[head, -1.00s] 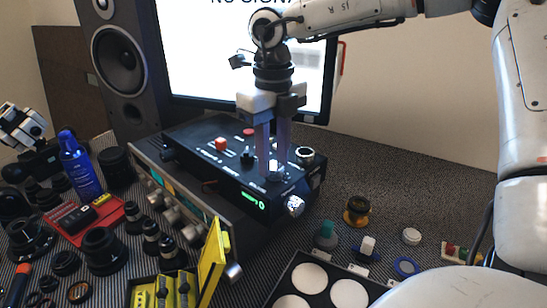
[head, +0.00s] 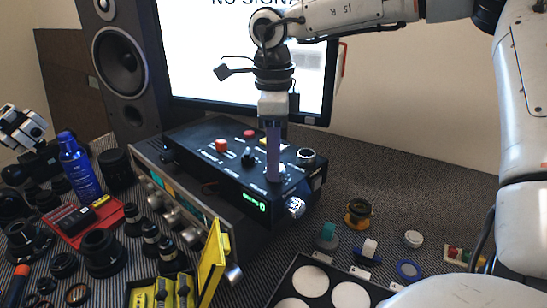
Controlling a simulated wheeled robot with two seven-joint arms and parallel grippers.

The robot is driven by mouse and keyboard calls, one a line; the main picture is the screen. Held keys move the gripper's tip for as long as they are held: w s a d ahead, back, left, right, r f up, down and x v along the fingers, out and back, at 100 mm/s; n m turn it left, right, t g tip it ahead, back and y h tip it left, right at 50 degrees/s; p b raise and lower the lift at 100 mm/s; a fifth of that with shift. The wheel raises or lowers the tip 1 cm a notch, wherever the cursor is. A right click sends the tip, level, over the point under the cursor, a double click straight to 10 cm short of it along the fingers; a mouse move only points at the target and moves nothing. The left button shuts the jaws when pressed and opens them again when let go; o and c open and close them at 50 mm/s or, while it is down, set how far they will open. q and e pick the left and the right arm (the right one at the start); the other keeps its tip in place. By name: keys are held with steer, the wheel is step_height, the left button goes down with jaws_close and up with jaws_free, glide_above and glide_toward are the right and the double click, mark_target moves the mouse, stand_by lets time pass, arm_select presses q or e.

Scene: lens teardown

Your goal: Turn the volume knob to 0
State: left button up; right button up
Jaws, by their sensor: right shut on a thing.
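A black control box (head: 215,160) stands on the table, with knobs and buttons on top. My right gripper (head: 273,177) points straight down at the box's right part. It is shut on a small knob (head: 283,169), which its fingers partly hide; the knob's label is not readable. The fingers line up, one in front of the other. A green display (head: 256,208) on the box's front face appears to read 0. A white and black device at the left edge seems to be my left gripper (head: 20,127); its fingers are not clear.
Another round knob (head: 305,157) stands close behind my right gripper. A monitor (head: 220,50) and speaker (head: 121,62) stand behind. Lenses, a blue bottle (head: 78,165) and a yellow case (head: 212,262) crowd the left and front.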

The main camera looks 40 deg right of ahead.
steer(key=shift+n, duration=0.5)
steer(key=o, duration=1)
steer(key=shift+o, duration=0.2)
steer(key=shift+r, duration=0.1)
step_height(320, 180, up, 10)
steer(key=shift+p, duration=0.3)
